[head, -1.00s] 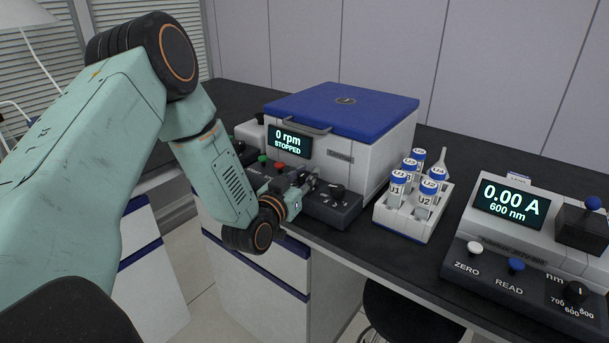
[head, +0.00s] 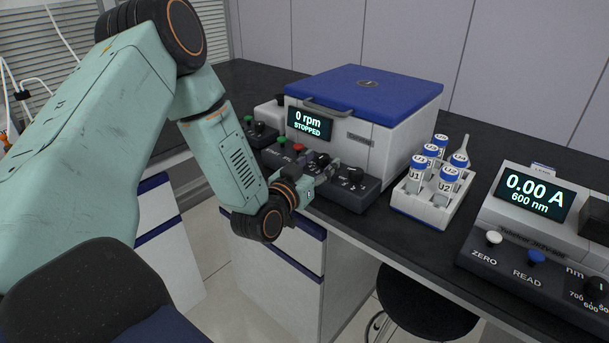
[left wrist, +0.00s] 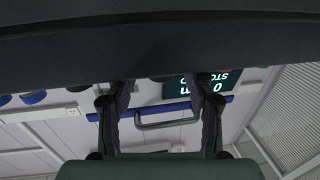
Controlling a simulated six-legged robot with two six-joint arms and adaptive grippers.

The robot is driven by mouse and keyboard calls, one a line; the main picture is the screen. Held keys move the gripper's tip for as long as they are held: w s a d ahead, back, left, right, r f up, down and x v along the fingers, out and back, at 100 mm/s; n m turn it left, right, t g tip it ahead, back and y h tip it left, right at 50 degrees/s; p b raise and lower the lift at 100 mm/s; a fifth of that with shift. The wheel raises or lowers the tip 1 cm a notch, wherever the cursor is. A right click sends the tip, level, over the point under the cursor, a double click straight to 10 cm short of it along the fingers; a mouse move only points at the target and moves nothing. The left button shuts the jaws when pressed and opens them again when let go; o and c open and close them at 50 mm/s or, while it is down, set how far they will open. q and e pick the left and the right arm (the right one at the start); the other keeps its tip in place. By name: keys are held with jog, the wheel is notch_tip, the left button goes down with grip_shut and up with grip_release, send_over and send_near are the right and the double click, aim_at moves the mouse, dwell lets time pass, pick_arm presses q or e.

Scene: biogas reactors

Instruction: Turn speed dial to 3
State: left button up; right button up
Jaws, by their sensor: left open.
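The centrifuge (head: 375,135) is a white box with a blue lid, and its display (head: 309,124) reads 0 rpm, STOPPED. On its dark front panel (head: 345,196) are a green button (head: 283,139), a red button (head: 298,148) and two black dials, one in the middle (head: 322,160) and one at the right (head: 355,174). Their labels are too small to read. My left gripper (head: 332,176) is open and empty, close in front of these dials; contact cannot be told. In the left wrist view its fingers (left wrist: 160,118) are apart below the dark panel edge. My right gripper is not in view.
A white rack (head: 428,206) of blue-capped tubes stands right of the centrifuge. A photometer (head: 535,215) reading 0.00 A, 600 nm is further right. Another small dark control box (head: 260,134) is to the left. A stool (head: 425,300) stands below the bench.

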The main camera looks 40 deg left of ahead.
aim_at(320, 159)
pick_arm(q)
jog(key=s, duration=0.9)
jog(key=shift+s+d, duration=0.3)
jog(key=shift+d, duration=0.1)
jog(key=shift+t, duration=0.3)
jog(key=w+b, duration=0.1)
jog(key=b, duration=0.1)
jog(key=w+d+b, duration=0.1)
jog(key=w+b, duration=0.1)
jog(key=b, duration=0.1)
jog(key=w+d+r+b, duration=0.1)
jog(key=b, duration=0.1)
jog(key=shift+w+d+r+b, duration=0.1)
jog(key=shift+w+d+b, duration=0.1)
jog(key=shift+w+b, duration=0.15)
jog(key=shift+a+y, duration=0.25)
jog(key=shift+y, duration=0.25)
jog(key=shift+s+a+f+n+g+y, duration=0.15)
jog(key=shift+a+f+n+g+y, duration=0.2)
jog(key=shift+a+n+g+y, duration=0.25)
jog(key=shift+w+a, duration=0.25)
jog(key=shift+b+x, duration=1)
jog(key=shift+x, duration=2.6)
jog(key=shift+d, duration=0.15)
